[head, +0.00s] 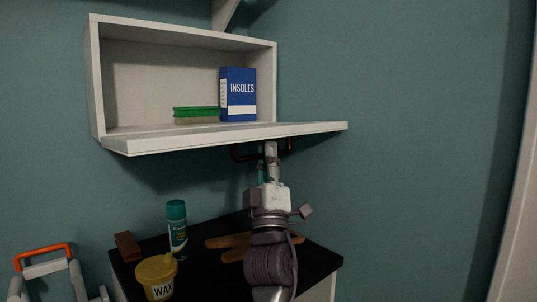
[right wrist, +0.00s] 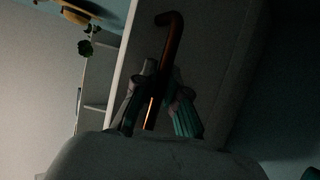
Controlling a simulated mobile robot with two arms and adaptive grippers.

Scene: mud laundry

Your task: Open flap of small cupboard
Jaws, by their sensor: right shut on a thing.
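The small white cupboard (head: 94,75) is mounted on the teal wall in the head view. Its flap (head: 235,135) is folded down and sticks out nearly level, so the inside shows. The dark copper handle (head: 289,148) is on the underside of the flap; it also shows in the right wrist view (right wrist: 170,50) as a bent bar. My right gripper (head: 268,152) is below the flap, shut on this handle. In the right wrist view its fingers (right wrist: 158,98) are on either side of the bar. My left gripper is not in view.
In the cupboard are a blue INSOLES box (head: 238,88) and a green-topped brush or sponge (head: 195,114). Below, a black top (head: 205,262) holds a spray can (head: 177,228), a wax tub (head: 157,277), a brown block (head: 127,246) and wooden pieces. An orange-handled grey object (head: 45,268) stands lower left.

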